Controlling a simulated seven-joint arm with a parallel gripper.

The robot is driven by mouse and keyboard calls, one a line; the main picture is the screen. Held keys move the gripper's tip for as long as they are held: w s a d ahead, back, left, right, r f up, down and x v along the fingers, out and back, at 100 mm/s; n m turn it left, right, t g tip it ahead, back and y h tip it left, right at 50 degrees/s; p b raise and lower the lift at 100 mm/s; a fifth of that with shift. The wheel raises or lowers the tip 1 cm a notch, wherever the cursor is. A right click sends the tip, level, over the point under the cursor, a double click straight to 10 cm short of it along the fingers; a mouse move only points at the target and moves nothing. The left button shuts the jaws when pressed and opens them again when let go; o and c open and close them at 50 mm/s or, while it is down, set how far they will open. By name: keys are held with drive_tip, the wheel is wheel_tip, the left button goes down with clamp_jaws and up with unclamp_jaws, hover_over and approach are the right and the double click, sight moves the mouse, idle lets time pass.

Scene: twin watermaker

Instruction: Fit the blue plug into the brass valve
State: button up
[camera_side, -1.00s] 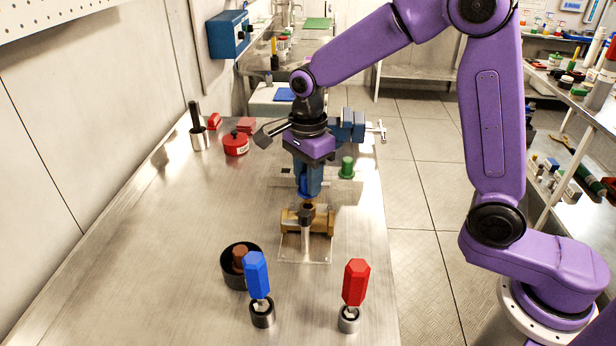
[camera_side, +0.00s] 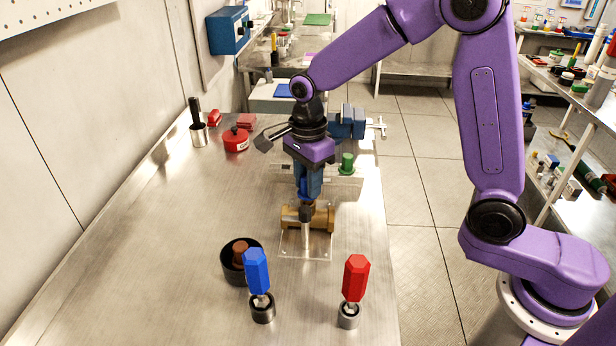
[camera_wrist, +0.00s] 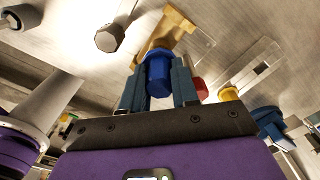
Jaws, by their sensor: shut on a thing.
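The brass valve (camera_side: 322,217) stands on a clear plate (camera_side: 318,246) on the steel bench, in the middle of the side view. My gripper (camera_side: 303,188) is directly above it, pointing down, and is shut on the blue plug (camera_wrist: 158,74). In the wrist view the plug sits between both fingers, with its far end against or in the top of the brass valve (camera_wrist: 178,26). In the side view the plug is mostly hidden by the fingers. I cannot tell how deep the plug sits in the valve.
A blue-handled tool (camera_side: 257,270) and a red-handled tool (camera_side: 355,278) stand in holders at the front. A dark bowl (camera_side: 230,272) holds a brown piece. A green plug (camera_side: 347,163) and blue vise (camera_side: 346,122) are behind. The left bench is mostly clear.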

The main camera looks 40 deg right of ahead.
drive_tip(key=shift+f, duration=1)
drive_tip(key=o, duration=1)
drive_tip(key=shift+c, duration=0.2)
wheel_tip(320, 180, up, 17)
drive_tip(key=shift+r, duration=0.2)
drive_tip(key=s+d+f+n, duration=0.3)
drive_tip(key=s+f+n, duration=0.1)
drive_tip(key=s+n, duration=0.5)
drive_tip(key=s+d+f+n, duration=0.3)
drive_tip(key=s+f+n, duration=0.1)
drive_tip(key=s+n, duration=0.5)
drive_tip(key=s+d+f+n, duration=0.4)
drive_tip(key=s+n, duration=0.5)
drive_tip(key=n, duration=0.3)
drive_tip(key=shift+s+n, duration=0.3)
